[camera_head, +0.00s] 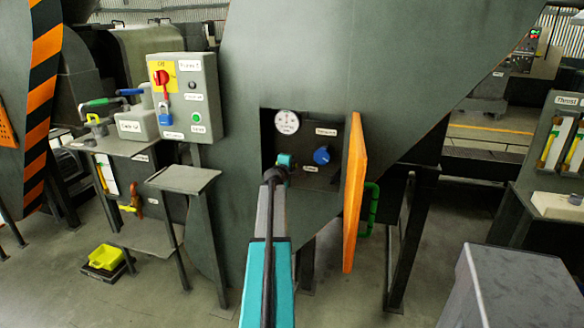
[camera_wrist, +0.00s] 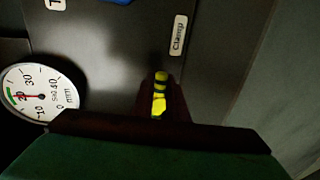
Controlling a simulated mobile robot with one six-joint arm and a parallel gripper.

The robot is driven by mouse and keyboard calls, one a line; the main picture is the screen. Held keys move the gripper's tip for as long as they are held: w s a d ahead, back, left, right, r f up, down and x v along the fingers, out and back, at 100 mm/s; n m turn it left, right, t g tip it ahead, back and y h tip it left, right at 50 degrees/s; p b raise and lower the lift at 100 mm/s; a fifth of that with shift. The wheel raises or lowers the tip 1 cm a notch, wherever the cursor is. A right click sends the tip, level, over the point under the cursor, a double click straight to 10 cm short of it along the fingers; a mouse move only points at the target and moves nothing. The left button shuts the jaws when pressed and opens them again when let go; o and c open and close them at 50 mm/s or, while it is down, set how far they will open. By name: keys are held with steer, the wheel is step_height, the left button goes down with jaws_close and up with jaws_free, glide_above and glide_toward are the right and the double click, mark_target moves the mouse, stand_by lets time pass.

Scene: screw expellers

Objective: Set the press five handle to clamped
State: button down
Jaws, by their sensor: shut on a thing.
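The clamp handle (camera_wrist: 160,96) shows in the wrist view as a small yellow-green piece with a dark band. It sits beside a label (camera_wrist: 178,35) reading "Clamp" on the dark panel. My gripper (camera_wrist: 160,108) is shut on it, and the dark jaws cover its lower part. In the head view my gripper (camera_head: 279,168) reaches into the recess in the grey press housing and hides the handle. A round gauge (camera_head: 287,122) is above it, and it also shows in the wrist view (camera_wrist: 40,92). The handle's full angle cannot be told.
A blue knob (camera_head: 321,156) is right of my gripper on the same panel. An orange door (camera_head: 355,195) stands open at the recess's right edge. A grey control box (camera_head: 187,95) with a red switch is to the left. A small side table (camera_head: 184,179) stands below it.

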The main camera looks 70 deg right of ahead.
steer(key=shift+d+r, duration=0.1)
steer(key=shift+r, duration=0.05)
steer(key=c, duration=1.8)
jaws_free()
steer(key=b+v, duration=0.1)
steer(key=v, duration=1.2)
steer(key=shift+a+b, duration=0.3)
steer(key=shift+a, duration=0.15)
